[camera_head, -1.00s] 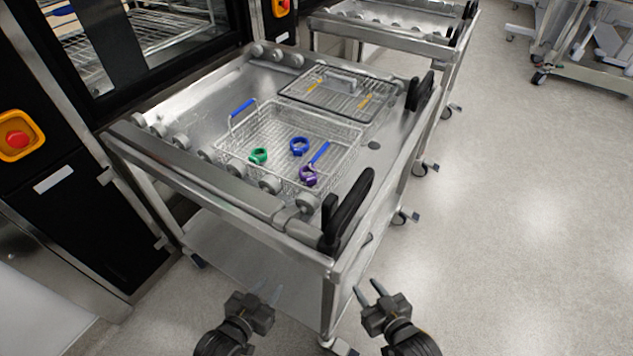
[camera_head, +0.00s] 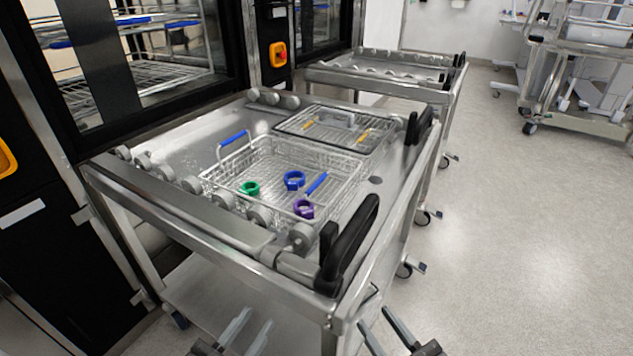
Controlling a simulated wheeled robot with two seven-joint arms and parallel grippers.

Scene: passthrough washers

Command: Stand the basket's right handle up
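The wire basket (camera_head: 262,172) rests on the steel trolley top. Its left handle (camera_head: 234,138), with a blue grip, stands up from the far left side. Its right handle (camera_head: 316,184), also blue-gripped, is folded down, low over the right part of the basket. A green ring (camera_head: 249,188), a blue ring (camera_head: 293,180) and a purple ring (camera_head: 303,209) show at the basket. My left gripper (camera_head: 256,320) and my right gripper (camera_head: 375,318) are at the bottom edge, in front of the trolley, both with fingers apart, empty and well away from the basket.
The trolley (camera_head: 190,243) has rollers along its left side and a black push handle (camera_head: 350,245) at the near right corner. A lidded wire tray (camera_head: 322,130) lies behind the basket. A washer stands left, a second trolley (camera_head: 385,72) behind. Floor on the right is clear.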

